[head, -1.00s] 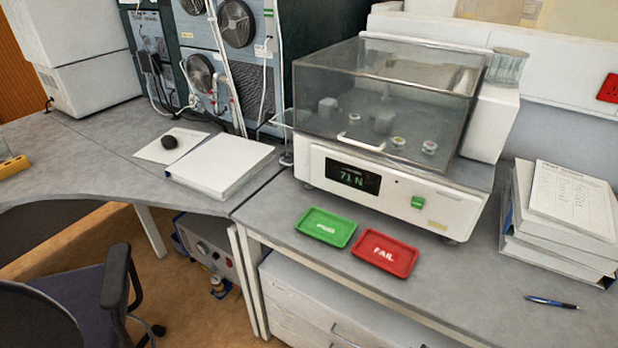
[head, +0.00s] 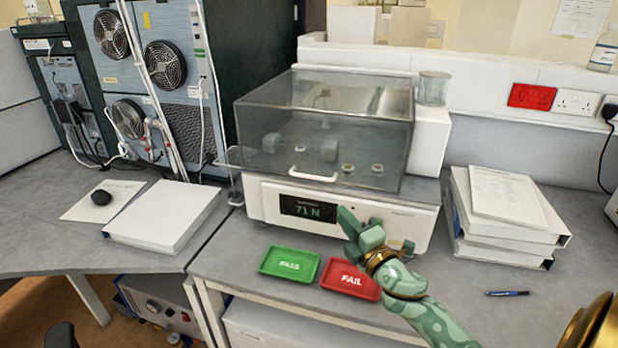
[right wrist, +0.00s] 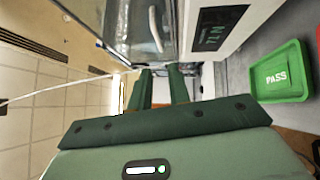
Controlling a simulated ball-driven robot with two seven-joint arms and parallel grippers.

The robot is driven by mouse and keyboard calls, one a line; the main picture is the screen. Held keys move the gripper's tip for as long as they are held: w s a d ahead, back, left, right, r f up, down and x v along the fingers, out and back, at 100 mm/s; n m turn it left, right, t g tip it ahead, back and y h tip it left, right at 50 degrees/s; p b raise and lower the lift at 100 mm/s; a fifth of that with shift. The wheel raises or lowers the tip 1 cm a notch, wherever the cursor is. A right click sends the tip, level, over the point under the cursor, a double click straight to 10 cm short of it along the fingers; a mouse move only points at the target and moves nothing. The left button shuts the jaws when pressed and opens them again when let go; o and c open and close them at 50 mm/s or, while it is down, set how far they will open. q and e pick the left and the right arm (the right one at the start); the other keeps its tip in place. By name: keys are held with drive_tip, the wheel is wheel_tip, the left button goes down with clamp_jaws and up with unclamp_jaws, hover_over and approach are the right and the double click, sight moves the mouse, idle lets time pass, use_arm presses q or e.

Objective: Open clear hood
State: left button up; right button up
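The clear hood (head: 340,110) is a smoky see-through box, down over the top of the white machine (head: 262,200). Its white bar handle (head: 313,175) is at the lower front edge. The handle also shows in the right wrist view (right wrist: 155,30), beyond the fingers. My right gripper (head: 355,228) is in front of the machine's front panel, below and right of the handle, apart from it. In the right wrist view its two green fingers (right wrist: 160,88) stand apart with an empty gap between them. My left gripper is not in view.
A green PASS tray (head: 289,264) and a red FAIL tray (head: 350,279) lie before the machine. Stacked binders (head: 500,235) and a pen (head: 508,293) are on the right. A white binder (head: 160,217) lies left. Small parts sit under the hood.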

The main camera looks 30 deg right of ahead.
sight(312, 177)
drive_tip(key=w, duration=0.5)
drive_tip(key=w+r, duration=0.1)
drive_tip(key=w, duration=0.4)
drive_tip(key=w+d+r, duration=0.1)
drive_tip(key=w, duration=0.5)
drive_tip(key=shift+w+d+r, duration=0.1)
drive_tip(key=shift+r, duration=0.05)
clamp_jaws()
